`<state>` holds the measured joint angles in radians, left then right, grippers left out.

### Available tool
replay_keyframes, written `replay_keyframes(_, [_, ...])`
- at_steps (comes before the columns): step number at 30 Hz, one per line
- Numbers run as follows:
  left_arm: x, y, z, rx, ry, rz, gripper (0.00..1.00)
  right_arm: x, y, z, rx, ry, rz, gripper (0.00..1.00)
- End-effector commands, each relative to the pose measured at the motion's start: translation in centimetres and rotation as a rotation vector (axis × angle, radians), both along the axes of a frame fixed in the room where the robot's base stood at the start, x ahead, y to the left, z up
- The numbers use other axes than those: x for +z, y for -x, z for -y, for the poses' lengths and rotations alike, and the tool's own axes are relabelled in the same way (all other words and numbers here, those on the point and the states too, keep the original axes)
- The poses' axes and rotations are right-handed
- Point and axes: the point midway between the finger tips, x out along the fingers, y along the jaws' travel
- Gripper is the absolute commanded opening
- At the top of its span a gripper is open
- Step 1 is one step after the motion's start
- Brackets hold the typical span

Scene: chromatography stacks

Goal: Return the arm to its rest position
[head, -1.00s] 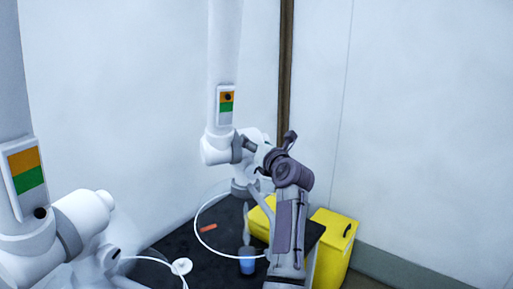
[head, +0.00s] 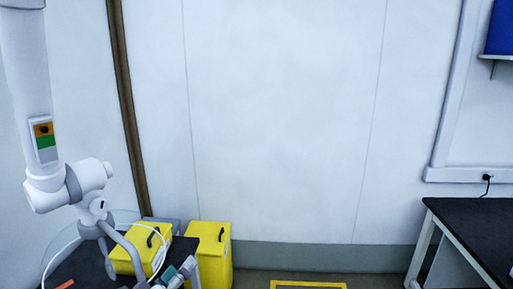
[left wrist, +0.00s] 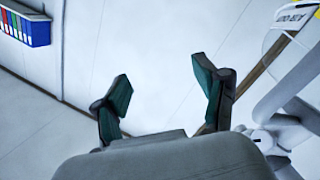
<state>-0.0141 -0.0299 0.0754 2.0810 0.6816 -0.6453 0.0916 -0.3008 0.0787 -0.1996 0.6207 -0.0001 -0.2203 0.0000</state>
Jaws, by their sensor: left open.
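My left gripper (head: 177,274) shows at the lower left of the head view, only in part, cut off by the bottom edge. It is in front of the yellow containers. In the left wrist view the left gripper (left wrist: 162,82) has its two dark green fingers spread apart. Nothing is between them but the pale wall behind. The rest of my left arm is mostly out of the head view. My right gripper is not in view.
A jointed white extraction arm (head: 70,184) hangs at left over a dark bench (head: 88,268). A black-topped table (head: 475,225) is at right. A yellow floor marking (head: 308,284) lies between. Coloured binders (left wrist: 27,28) show in the wrist view.

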Motion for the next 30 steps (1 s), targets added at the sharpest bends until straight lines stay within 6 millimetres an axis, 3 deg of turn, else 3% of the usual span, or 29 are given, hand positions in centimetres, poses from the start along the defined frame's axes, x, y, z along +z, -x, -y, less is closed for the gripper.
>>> replay_keyframes(1, [-3.2, 2.3, 0.9, -0.04, -0.107, -0.095, 0.72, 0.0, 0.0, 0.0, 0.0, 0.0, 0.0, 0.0])
replay_keyframes(3, [-7.3, 5.7, 1.6, -0.094, -0.253, -0.232, 0.72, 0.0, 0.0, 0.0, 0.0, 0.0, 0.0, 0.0])
replay_keyframes(6, [-12.0, 10.8, 1.7, -0.158, -0.432, -0.413, 0.72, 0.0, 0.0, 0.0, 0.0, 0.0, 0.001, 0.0])
replay_keyframes(9, [-15.0, 15.0, 1.2, -0.201, -0.555, -0.552, 0.72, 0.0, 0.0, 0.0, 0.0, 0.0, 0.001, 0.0])
replay_keyframes(15, [-18.1, 21.6, -0.3, -0.255, -0.722, -0.757, 0.72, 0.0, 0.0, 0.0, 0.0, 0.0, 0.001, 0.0])
replay_keyframes(24, [-19.8, 29.7, -2.7, -0.307, -0.893, -1.003, 0.72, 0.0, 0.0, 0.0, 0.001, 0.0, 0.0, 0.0])
replay_keyframes(30, [-25.6, 28.7, -2.7, -0.319, -0.897, -1.029, 0.72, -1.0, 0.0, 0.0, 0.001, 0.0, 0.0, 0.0])
